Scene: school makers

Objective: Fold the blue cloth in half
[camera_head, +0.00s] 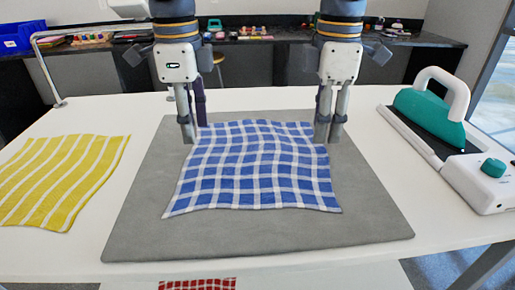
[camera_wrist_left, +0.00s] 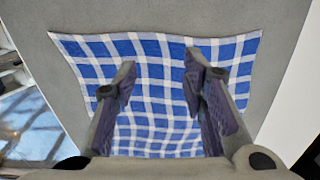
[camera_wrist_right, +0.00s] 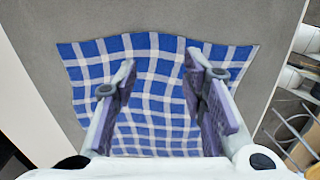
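The blue and white checked cloth (camera_head: 255,170) lies spread out, slightly wavy, on a grey mat (camera_head: 275,243) in the head view. My left gripper (camera_head: 193,128) is by the cloth's far left corner, and my right gripper (camera_head: 330,132) is by its far right corner. Both point down. The cloth also shows in the left wrist view (camera_wrist_left: 155,50) beyond the parted fingers of my left gripper (camera_wrist_left: 160,76). It shows too in the right wrist view (camera_wrist_right: 155,48) beyond the parted fingers of my right gripper (camera_wrist_right: 160,76). I see no cloth pinched in either; contact is unclear.
A yellow striped cloth (camera_head: 62,180) lies on the white table at the left. A teal iron (camera_head: 430,115) on a white base (camera_head: 483,182) stands at the right. A red checked cloth (camera_head: 198,284) shows at the bottom edge. The mat around the blue cloth is bare.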

